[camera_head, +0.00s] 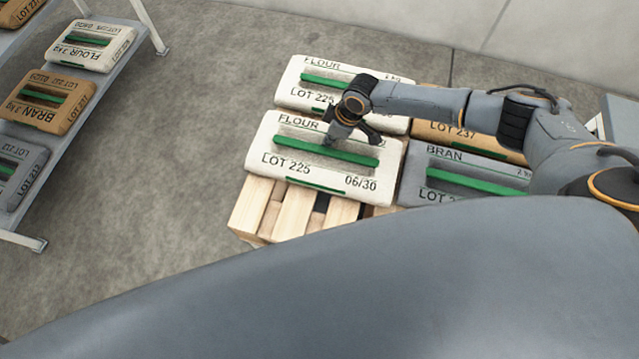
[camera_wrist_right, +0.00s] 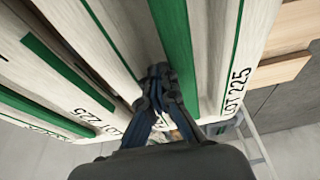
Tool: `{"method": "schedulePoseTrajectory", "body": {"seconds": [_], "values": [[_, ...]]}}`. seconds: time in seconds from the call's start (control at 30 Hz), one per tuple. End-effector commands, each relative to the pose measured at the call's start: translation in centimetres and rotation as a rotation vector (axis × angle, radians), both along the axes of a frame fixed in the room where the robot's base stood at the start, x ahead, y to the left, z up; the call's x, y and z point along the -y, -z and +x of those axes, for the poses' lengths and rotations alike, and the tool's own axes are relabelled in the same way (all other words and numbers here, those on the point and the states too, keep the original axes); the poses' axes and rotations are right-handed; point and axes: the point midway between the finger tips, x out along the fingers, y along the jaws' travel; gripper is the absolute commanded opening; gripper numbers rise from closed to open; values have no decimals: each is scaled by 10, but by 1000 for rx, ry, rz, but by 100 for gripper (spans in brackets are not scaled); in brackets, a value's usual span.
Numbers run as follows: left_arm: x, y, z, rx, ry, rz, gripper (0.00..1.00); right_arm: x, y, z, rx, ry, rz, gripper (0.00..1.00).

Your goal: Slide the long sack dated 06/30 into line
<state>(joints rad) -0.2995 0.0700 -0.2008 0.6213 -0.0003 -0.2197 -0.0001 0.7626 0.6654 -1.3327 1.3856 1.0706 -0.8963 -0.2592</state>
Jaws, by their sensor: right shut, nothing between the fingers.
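The long sack dated 06/30 (camera_head: 330,187) is off-white with a green strip, marked FLOUR and LOT 225. It lies at the front left on a wooden pallet (camera_head: 265,215). My right gripper (camera_head: 345,133) is shut and empty over the rear part of this sack. In the right wrist view the closed fingertips (camera_wrist_right: 160,75) are at the sack beside its green strip (camera_wrist_right: 175,45); I cannot tell whether they touch it. My left gripper is not in view.
Behind lies another white flour sack (camera_head: 300,92). To the right are a grey bran sack (camera_head: 415,180) and a brown sack (camera_head: 450,138), partly hidden by my arm. A rack (camera_head: 80,105) with several sacks stands at left. Floor between rack and pallet is clear.

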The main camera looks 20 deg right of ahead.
Motion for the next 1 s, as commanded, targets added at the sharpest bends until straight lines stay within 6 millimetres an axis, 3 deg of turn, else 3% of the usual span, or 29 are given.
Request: {"method": "schedulePoseTrajectory", "body": {"seconds": [0.03, 0.4, 0.8, 1.0], "values": [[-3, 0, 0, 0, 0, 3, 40, 7, 6, -3, -7, 5, -17, 0], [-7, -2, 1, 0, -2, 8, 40, 3, 7, -2, -8, 5, -14, 0], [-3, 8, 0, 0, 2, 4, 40, 12, 7, 13, -6, 5, -13, 0], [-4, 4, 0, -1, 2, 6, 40, 11, 5, 11, -8, 4, -14, 0]]}}
